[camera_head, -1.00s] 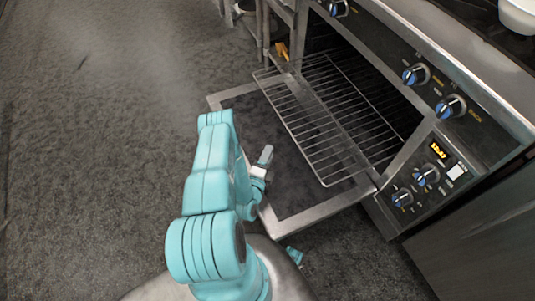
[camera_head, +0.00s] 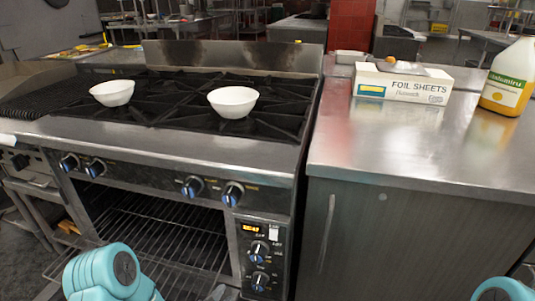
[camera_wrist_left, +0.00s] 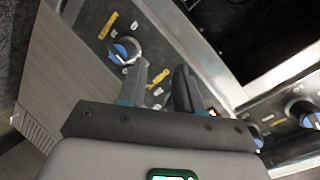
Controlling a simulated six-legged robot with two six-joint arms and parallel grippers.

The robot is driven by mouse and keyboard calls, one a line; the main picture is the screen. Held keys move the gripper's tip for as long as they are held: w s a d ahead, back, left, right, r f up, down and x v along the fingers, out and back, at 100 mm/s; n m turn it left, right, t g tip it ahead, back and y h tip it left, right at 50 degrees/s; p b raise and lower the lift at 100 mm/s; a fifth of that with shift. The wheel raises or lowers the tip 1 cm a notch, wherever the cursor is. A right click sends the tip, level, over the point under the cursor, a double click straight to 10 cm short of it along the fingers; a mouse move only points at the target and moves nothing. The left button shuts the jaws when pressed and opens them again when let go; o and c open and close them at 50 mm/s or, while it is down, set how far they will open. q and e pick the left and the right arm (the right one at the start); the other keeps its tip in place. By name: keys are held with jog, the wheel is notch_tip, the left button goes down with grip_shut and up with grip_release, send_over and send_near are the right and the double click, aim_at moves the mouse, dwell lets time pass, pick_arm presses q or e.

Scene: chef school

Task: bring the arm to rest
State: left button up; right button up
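My left arm (camera_head: 105,272) shows as rounded teal links at the bottom left of the head view, in front of the open oven. In the left wrist view my left gripper (camera_wrist_left: 162,75) has its two dark fingers apart with nothing between them. The oven's control panel and blue-marked knobs show past the fingers. Only a teal part of my right arm (camera_head: 503,291) shows at the bottom right corner of the head view. My right gripper is out of view.
The oven (camera_head: 250,196) is open, with a wire rack (camera_head: 165,240) pulled out. Two white bowls (camera_head: 112,93) (camera_head: 233,101) stand on the stove. A steel counter (camera_head: 420,150) at right holds a foil box (camera_head: 402,84) and a jug (camera_head: 508,76).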

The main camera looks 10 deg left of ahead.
pick_arm(q)
jog(key=s+d+f+n+g+h, duration=0.1)
jog(key=s+d+f+n+g, duration=0.2)
jog(key=s, duration=0.4)
jog(key=s+d+f+n+g+h, duration=0.1)
jog(key=s+d+f+n+g, duration=0.15)
jog(key=s+n+g, duration=0.45)
jog(key=s+d+f+n+g+h, duration=0.1)
jog(key=s+d+f+n+g, duration=0.15)
jog(key=s, duration=0.55)
notch_tip(320, 180, up, 20)
jog(key=n+g+p, duration=0.1)
jog(key=n+p, duration=0.1)
jog(key=p, duration=1.7)
jog(key=shift+d+f, duration=0.15)
jog(key=shift+s, duration=0.15)
